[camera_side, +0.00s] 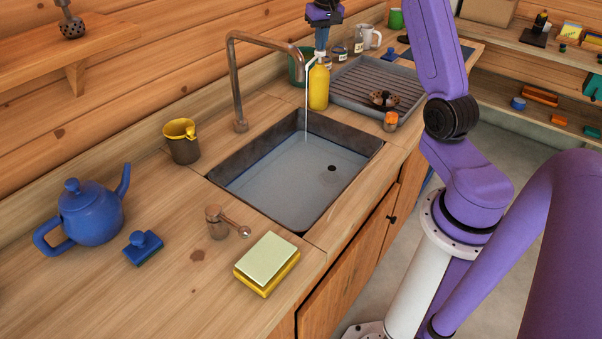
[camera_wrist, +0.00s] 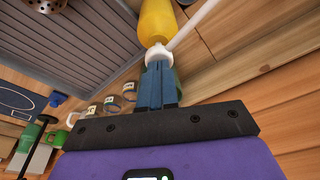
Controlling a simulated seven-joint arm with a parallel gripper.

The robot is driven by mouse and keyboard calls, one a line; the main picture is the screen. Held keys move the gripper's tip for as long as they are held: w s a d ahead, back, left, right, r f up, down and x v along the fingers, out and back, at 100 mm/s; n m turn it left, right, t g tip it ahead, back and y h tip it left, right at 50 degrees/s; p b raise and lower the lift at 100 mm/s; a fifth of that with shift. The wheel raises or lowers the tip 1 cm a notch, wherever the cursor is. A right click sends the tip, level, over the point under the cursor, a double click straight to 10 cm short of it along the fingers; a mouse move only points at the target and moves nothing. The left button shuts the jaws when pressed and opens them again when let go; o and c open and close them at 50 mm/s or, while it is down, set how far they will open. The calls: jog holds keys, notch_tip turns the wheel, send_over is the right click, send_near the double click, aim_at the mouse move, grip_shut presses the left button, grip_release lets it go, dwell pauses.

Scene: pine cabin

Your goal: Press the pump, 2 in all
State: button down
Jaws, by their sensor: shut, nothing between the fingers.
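The pump bottle (camera_side: 319,88) is yellow and stands upright behind the far right corner of the sink. Its white pump head (camera_wrist: 158,56) is under my fingertips. My gripper (camera_side: 321,50) is shut, pointing down, with its blue fingertips on or right at the pump head; exact contact is hard to tell. In the wrist view the closed fingers (camera_wrist: 158,70) end at the white head, and the yellow bottle body (camera_wrist: 157,22) shows beyond.
The sink (camera_side: 295,178) and its brown faucet (camera_side: 237,85) are left of the bottle. A ribbed drainboard (camera_side: 372,88) lies right of it, with mugs (camera_side: 340,54) behind. A green container (camera_side: 297,66) stands close behind the bottle. A teapot (camera_side: 90,212) and sponge (camera_side: 267,262) are nearer.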

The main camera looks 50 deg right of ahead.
jog(key=shift+f, duration=0.6)
jog(key=shift+r, duration=1.45)
notch_tip(320, 180, up, 6)
dwell(0.4)
